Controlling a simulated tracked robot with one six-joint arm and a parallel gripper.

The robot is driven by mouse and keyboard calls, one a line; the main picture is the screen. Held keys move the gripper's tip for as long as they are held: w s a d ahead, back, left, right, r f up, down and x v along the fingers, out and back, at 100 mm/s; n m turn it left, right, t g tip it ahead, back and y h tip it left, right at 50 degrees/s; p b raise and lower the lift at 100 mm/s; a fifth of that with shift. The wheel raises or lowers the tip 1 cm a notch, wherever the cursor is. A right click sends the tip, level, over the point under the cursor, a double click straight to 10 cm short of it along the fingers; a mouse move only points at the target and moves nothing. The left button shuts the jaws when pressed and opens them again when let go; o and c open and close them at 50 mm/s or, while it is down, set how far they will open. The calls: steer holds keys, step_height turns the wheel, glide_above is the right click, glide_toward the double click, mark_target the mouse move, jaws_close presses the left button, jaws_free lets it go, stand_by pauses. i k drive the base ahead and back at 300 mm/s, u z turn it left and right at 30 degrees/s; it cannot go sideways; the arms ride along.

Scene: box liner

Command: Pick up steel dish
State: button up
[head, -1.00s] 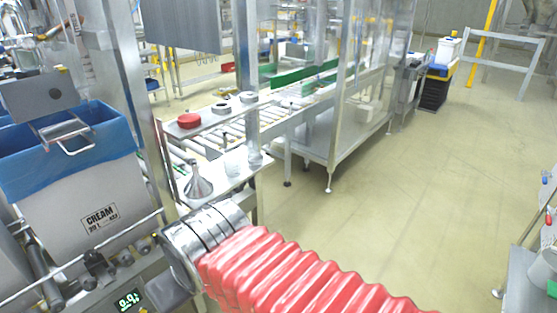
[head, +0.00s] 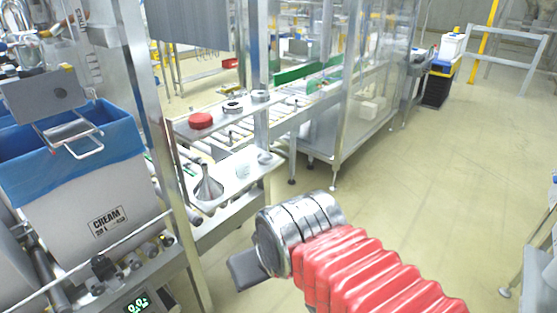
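A small round grey metal piece (head: 264,157), which may be the steel dish, lies at the right end of the lower shelf (head: 228,190). It is too small to be sure. A steel funnel (head: 208,186) stands to its left, with a small pale, clear item (head: 243,171) between them. My gripper (head: 246,270) shows only as a dark grey part beyond my steel wrist, below and in front of the shelf, apart from all these items. Its fingertips cannot be made out, and I see nothing held.
The upper shelf holds a red round item (head: 200,121), a dark-centred ring (head: 233,106) and a grey round piece (head: 260,96). A steel post (head: 262,60) rises beside the shelves. A blue-lined cream bin (head: 75,190) stands left. Open floor (head: 430,200) lies right.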

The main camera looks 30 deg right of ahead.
mark_target(262, 158)
steer(key=u, duration=0.05)
steer(key=i, duration=1)
steer(key=z, duration=0.1)
